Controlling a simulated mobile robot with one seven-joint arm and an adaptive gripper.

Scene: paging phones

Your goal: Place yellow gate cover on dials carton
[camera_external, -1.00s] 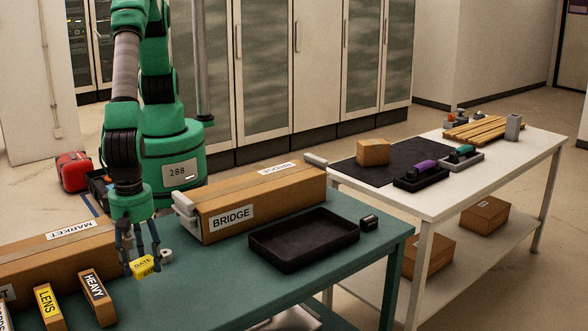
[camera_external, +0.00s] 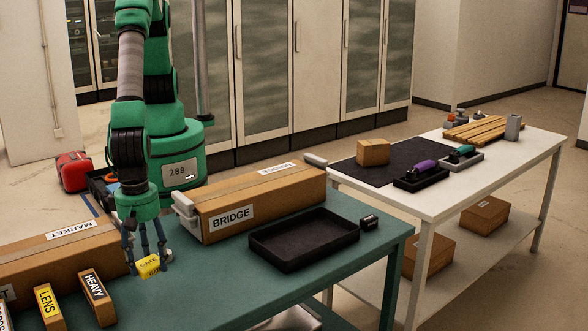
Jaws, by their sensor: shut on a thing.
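The yellow gate cover (camera_external: 149,268), with "GATE" printed on it, is between the fingers of my gripper (camera_external: 147,262). My gripper points down and is shut on the cover, over the left part of the green table. I cannot tell whether the cover touches the tabletop. I see no carton that clearly reads "DIALS"; a box at the lower left edge is cut off and its label is only partly in view.
The MARKET carton (camera_external: 50,255) stands left of my gripper. The LENS box (camera_external: 49,305) and HEAVY box (camera_external: 98,297) are in front of it. The BRIDGE carton (camera_external: 255,199) and a black tray (camera_external: 304,240) are to the right. Bare green tabletop (camera_external: 205,285) lies between.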

